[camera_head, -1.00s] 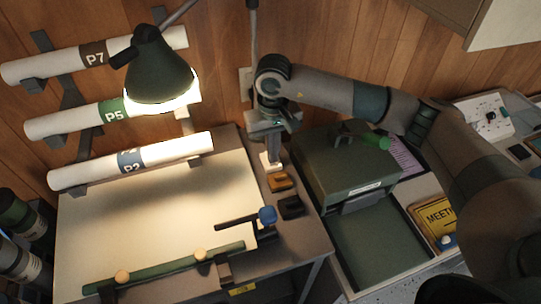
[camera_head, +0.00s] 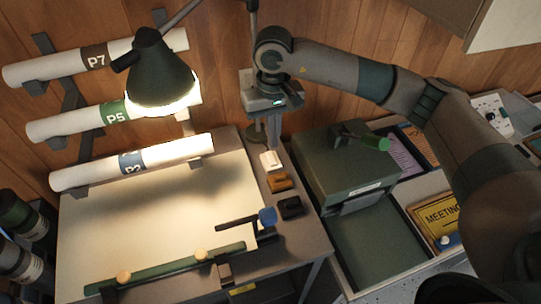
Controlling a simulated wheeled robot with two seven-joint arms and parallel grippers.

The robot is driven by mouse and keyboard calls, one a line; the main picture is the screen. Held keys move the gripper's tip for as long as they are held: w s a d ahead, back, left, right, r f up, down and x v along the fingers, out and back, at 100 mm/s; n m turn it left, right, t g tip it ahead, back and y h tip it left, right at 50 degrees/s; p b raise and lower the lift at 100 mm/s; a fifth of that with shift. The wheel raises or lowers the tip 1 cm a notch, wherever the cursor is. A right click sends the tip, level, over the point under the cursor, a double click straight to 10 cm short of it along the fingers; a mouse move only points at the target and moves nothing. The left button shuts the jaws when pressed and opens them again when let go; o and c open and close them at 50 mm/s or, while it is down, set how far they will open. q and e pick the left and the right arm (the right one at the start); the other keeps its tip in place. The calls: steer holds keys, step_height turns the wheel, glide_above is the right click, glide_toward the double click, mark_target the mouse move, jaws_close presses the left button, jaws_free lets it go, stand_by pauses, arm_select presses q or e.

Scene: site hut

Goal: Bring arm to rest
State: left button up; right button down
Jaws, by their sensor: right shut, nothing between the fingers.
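My right arm (camera_head: 340,70) comes in from the right and bends across the back of the place, along the wood wall. My right gripper (camera_head: 272,138) hangs from its end, pointing down, near the back right corner of the drawing table (camera_head: 312,240). It is shut and holds nothing. A small white block (camera_head: 271,160) lies on the table just below the fingers, apart from them as far as I can tell. My left gripper is out of view.
A lit desk lamp (camera_head: 157,75) and rolls on wall brackets, such as P5 (camera_head: 75,125), stand to the left. Orange (camera_head: 278,182) and black (camera_head: 290,207) blocks line the table's right side. A green box (camera_head: 340,165) sits right of the gripper, under my arm.

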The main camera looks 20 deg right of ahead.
steer(key=shift+r, duration=0.3)
stand_by(0.4)
